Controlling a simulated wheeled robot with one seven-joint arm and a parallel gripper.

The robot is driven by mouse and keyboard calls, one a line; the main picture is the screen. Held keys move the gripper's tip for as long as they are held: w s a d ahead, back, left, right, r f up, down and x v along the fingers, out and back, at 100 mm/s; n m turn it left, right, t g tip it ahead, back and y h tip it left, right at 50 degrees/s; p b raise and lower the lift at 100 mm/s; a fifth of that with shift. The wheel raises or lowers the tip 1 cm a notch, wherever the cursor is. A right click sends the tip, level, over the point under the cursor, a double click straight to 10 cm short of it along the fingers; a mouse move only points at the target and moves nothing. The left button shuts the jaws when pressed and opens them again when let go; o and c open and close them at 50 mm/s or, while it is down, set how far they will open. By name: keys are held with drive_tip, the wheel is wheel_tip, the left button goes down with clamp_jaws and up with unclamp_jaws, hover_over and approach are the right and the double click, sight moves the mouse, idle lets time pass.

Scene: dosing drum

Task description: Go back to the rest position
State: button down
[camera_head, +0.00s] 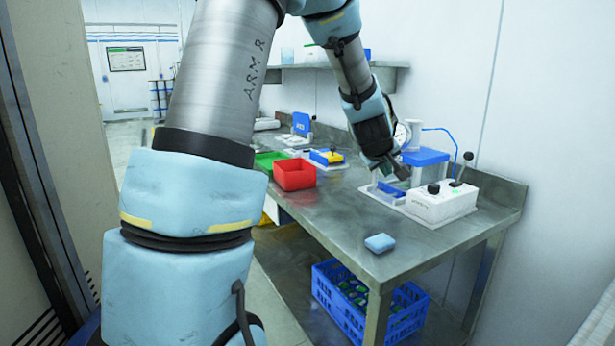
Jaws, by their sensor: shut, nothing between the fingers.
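My gripper (401,172) is at the end of my arm, over the right part of the steel table (335,230). It is shut and empty, pointing down and to the right. It is close to a blue-topped box (426,157) and above a low blue part on a pale base plate (400,205). I cannot tell whether it touches any of them. A white control box (440,203) with black knobs and a lever stands just right of and below the gripper. My arm hides part of the table's back edge.
A light-blue block (379,243) lies near the table's front edge. A red bin (294,176), a green bin (269,159) and a blue-and-yellow fixture (327,157) stand further left. A blue crate (338,308) is under the table. A wall shelf (290,67) hangs behind.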

drive_tip(key=s+a+f+m+g+y, duration=0.2)
drive_tip(key=s+a+f+g, duration=0.1)
drive_tip(key=s+a, duration=0.8)
drive_tip(key=s+a+f+m+g+y, duration=0.2)
drive_tip(key=s+a+f+g, duration=0.2)
drive_tip(key=s+a, duration=0.7)
drive_tip(key=a+f, duration=0.2)
drive_tip(key=a, duration=0.3)
drive_tip(key=shift+s+a+f+y, duration=0.2)
drive_tip(key=shift+a+y, duration=0.05)
drive_tip(key=shift+y, duration=0.15)
